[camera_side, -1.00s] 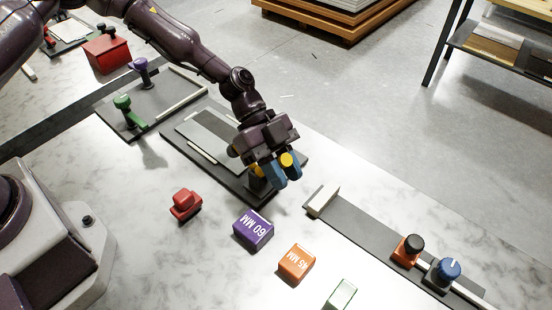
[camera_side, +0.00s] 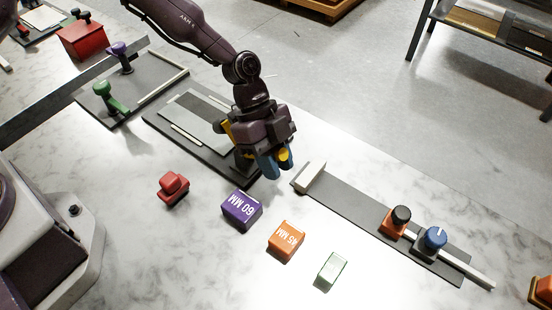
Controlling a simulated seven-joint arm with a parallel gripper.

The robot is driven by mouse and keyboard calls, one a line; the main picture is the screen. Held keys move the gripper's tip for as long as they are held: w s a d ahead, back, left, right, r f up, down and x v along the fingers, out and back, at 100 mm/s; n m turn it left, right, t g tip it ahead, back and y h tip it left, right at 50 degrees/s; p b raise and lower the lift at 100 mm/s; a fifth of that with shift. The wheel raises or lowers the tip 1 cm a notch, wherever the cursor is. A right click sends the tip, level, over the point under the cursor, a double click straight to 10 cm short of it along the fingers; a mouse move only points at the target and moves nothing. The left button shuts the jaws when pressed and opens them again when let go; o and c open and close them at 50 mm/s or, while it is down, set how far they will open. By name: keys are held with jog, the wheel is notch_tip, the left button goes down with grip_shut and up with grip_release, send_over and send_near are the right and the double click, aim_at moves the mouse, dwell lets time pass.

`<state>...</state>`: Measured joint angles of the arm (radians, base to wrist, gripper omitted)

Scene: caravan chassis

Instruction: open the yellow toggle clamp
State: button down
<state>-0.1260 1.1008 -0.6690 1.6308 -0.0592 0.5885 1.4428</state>
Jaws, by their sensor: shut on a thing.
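The yellow toggle clamp (camera_side: 284,154) sits at the near right corner of a dark base plate (camera_side: 163,125) that carries a lighter grey sheet. The clamp's body is mostly hidden behind my gripper. My gripper (camera_side: 277,163) points down over the clamp, its blue-tipped fingers shut around the clamp's yellow handle. The round yellow end of the handle shows between the fingers. A bit of yellow (camera_side: 226,130) also shows at the left of the gripper; I cannot tell which part it belongs to.
A rail with orange (camera_side: 395,225) and blue-knobbed (camera_side: 433,240) stops is at right. Green (camera_side: 109,99) and purple (camera_side: 121,56) clamps stand at left.

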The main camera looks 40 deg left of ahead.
jog(key=shift+w+f, duration=0.1)
jog(key=c, duration=0.9)
grip_release()
jog(key=shift+c, duration=0.2)
jog(key=v, duration=1.3)
